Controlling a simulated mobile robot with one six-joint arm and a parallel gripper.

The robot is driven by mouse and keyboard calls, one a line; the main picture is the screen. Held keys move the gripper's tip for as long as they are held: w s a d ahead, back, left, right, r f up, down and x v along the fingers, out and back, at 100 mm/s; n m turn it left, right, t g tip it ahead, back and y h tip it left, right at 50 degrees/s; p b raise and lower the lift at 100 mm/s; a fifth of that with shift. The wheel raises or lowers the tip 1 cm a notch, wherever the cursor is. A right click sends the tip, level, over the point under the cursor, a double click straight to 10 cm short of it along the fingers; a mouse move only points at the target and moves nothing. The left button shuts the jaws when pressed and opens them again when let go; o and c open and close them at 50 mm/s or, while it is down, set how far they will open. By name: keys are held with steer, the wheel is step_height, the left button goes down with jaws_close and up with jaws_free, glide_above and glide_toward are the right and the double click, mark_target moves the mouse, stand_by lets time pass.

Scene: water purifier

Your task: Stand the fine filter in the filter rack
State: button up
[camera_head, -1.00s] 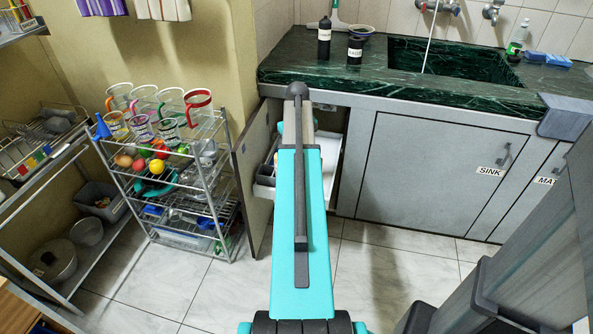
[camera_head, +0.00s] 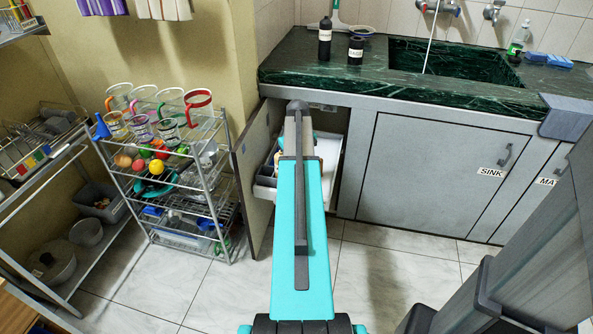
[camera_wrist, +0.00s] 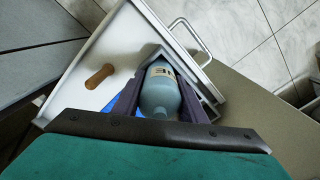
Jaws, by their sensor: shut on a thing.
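In the wrist view a blue-grey bottle-shaped filter (camera_wrist: 159,96) with a pale label sits between the dark fingers of my gripper (camera_wrist: 161,78). The fingers are shut on it. I take it for the fine filter, but the label is too small to read. It is at a grey-walled holder (camera_wrist: 209,104) in the corner of a white pull-out drawer (camera_wrist: 126,41), probably the filter rack. The filter's far end is hidden, so I cannot tell whether it rests on the bottom. In the head view my arm hides the gripper and filter; the drawer (camera_head: 330,166) shows beside it.
A brown rod-like thing (camera_wrist: 99,76) lies in the drawer, whose metal handle (camera_wrist: 190,42) faces the floor. The open cabinet door (camera_head: 252,180) stands left of my arm, beside a wire shelf (camera_head: 190,205) of jugs. The green counter (camera_head: 400,92) overhangs the drawer.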

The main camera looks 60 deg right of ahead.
steer(key=shift+f, duration=0.15)
steer(key=o, duration=1.2)
steer(key=shift+c, duration=0.2)
step_height(320, 180, up, 12)
steer(key=shift+r+p, duration=0.1)
steer(key=shift+p, duration=0.75)
